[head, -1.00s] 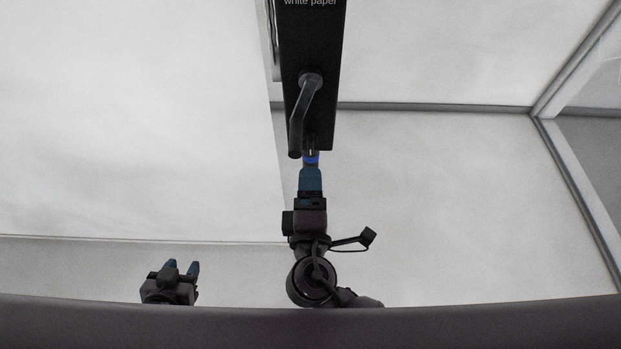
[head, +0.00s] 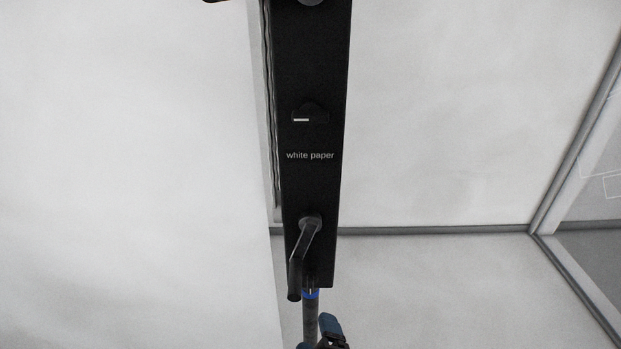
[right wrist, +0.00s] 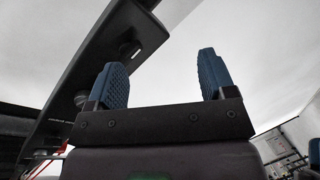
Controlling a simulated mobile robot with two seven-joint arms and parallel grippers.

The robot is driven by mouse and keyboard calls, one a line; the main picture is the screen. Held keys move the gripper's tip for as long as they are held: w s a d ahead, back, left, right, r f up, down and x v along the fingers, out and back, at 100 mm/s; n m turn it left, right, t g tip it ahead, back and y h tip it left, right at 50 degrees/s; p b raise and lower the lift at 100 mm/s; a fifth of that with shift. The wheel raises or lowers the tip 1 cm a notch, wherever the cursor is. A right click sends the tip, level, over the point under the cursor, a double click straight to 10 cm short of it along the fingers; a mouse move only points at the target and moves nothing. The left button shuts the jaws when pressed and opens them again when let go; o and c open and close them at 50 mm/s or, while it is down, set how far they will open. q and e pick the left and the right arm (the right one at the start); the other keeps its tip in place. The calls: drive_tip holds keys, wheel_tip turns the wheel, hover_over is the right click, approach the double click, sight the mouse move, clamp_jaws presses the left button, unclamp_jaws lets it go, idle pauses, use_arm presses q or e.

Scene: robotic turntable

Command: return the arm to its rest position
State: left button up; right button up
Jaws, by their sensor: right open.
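My right gripper (head: 320,338) is only partly in the head view, at the bottom edge, with its blue fingers just below the lower end of a tall black panel (head: 313,190). In the right wrist view both blue fingers of the gripper (right wrist: 163,78) stand wide apart with nothing between them. The panel shows behind the left finger there and looks clear of the fingers. Most of my right arm is out of the head view. My left gripper is not in view.
Pale walls or sheets lie on both sides, with a grey frame bar (head: 435,231) at right.

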drive_tip(key=s+d+f+m+g+h, duration=0.1)
drive_tip(key=s+d+f+m, duration=0.3)
drive_tip(key=d, duration=0.4)
drive_tip(key=s+d+f+m+g, duration=0.1)
drive_tip(key=s+d+f+m, duration=0.2)
drive_tip(key=d, duration=0.6)
drive_tip(key=s+d+f+m+g+h, duration=0.1)
drive_tip(key=s+d+f+m, duration=0.3)
drive_tip(key=d, duration=0.5)
drive_tip(key=shift+s+d+f+m+g+h, duration=0.15)
drive_tip(key=shift+s+f+m+g+h, duration=0.2)
drive_tip(key=shift+s+m+g, duration=0.25)
drive_tip(key=shift+w, duration=0.1)
drive_tip(key=shift+c, duration=0.2)
